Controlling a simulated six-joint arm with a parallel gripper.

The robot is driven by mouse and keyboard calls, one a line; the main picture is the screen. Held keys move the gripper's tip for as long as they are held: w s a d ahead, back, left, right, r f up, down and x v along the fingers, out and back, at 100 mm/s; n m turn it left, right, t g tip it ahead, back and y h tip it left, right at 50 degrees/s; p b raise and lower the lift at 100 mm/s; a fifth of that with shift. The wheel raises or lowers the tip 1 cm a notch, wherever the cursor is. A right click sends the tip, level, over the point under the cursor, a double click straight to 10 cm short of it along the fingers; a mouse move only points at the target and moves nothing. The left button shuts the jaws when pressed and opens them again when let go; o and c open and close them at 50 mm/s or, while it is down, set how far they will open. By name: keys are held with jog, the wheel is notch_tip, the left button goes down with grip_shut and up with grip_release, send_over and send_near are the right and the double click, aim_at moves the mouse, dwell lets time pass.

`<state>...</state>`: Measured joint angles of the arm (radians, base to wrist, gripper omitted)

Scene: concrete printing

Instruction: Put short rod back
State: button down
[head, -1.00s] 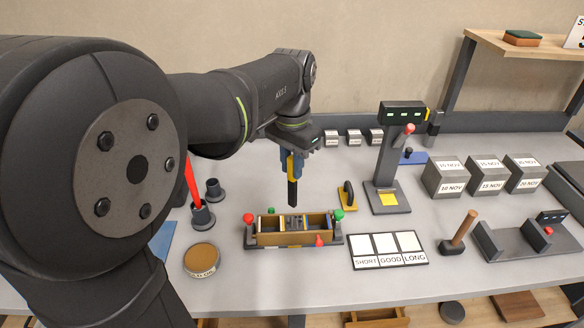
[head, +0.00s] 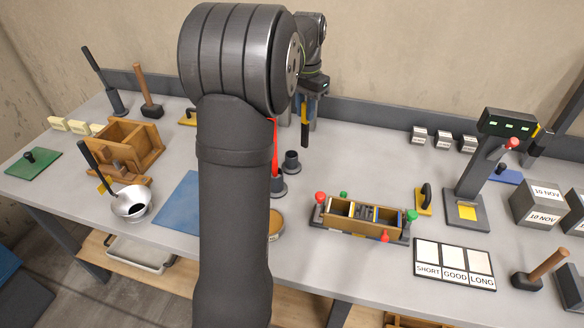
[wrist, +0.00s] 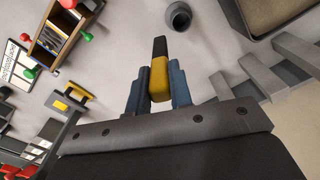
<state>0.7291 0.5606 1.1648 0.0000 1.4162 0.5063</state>
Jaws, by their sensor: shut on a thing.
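My gripper (head: 312,95) is shut on the short rod (head: 305,132), which has a yellow grip and a black lower part. The rod hangs about upright, black end down, at the back of the bench. In the wrist view the blue fingers of my gripper (wrist: 158,88) pinch the yellow part of the short rod (wrist: 160,72). An empty dark holder cup (head: 291,161) stands below and a little left of the rod tip; it also shows in the wrist view (wrist: 178,16). A second cup (head: 279,186) in front holds a red rod (head: 275,145), partly hidden by my arm.
A wooden mould box (head: 360,220) with red and green knobs stands front right of the cups. A round tin (head: 276,224) is half hidden by my arm. Small grey blocks (head: 442,140) line the back right. The bench between the cups and those blocks is clear.

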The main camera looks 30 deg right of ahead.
jog(key=w+a+f, duration=0.2)
jog(key=w+f, duration=0.2)
jog(key=f, duration=0.6)
jog(key=shift+w+f+n, duration=0.15)
jog(key=shift+f+n, duration=0.15)
jog(key=shift+f, duration=0.25)
jog(key=c, duration=1.3)
grip_release()
jog(key=shift+r, duration=0.1)
notch_tip(320, 180, up, 12)
